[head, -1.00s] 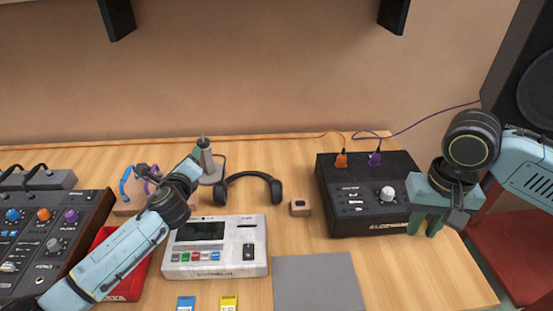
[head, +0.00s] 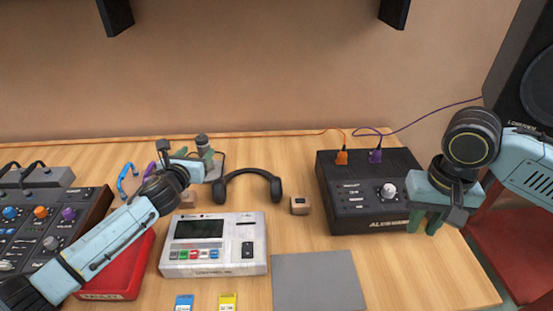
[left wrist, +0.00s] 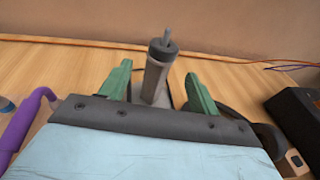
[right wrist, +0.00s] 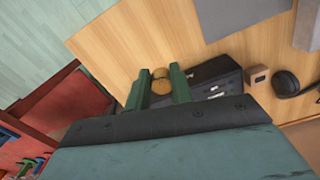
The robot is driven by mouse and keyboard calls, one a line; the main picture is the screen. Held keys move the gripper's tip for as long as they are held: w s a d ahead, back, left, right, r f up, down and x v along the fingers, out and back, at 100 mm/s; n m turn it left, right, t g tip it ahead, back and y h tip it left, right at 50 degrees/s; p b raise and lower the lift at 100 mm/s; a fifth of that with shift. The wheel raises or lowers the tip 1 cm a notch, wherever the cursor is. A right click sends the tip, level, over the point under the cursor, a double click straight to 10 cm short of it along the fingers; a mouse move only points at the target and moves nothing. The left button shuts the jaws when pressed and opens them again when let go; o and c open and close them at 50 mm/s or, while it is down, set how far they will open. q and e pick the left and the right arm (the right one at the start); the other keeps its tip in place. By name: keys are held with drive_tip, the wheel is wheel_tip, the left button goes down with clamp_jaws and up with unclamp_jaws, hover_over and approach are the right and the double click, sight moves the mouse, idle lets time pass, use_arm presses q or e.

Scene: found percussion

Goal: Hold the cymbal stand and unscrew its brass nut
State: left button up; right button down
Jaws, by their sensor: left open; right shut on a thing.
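The cymbal stand (head: 203,143) is at the back left of the table. In the left wrist view it shows as a pale grey post (left wrist: 155,80) with a darker collar and a thin bare rod on top. My left gripper (left wrist: 157,74) is open, with one finger on each side of the post; I cannot tell whether either touches it. In the head view my left gripper (head: 208,161) partly hides the stand. My right gripper (head: 429,219) is over the table's right end, shut on a small round brass-coloured piece, seemingly the brass nut (right wrist: 160,86).
Black headphones (head: 262,174) lie right of the stand. A small wooden block (head: 300,205), a black box with a knob (head: 350,215) and a grey mat (head: 318,282) are on the table. A white drum machine (head: 213,262) and red tray (head: 120,285) sit in front of the stand.

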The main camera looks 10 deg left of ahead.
sight(200, 146)
use_arm(q)
drive_tip(key=shift+w+a+f+b, duration=0.1)
drive_tip(key=shift+w+b, duration=0.2)
drive_tip(key=shift+w, duration=1.15)
drive_tip(key=shift+w+f+b, duration=0.1)
drive_tip(key=shift+w+b, duration=0.2)
drive_tip(key=shift+w, duration=1.1)
drive_tip(key=shift+r, duration=0.1)
clamp_jaws()
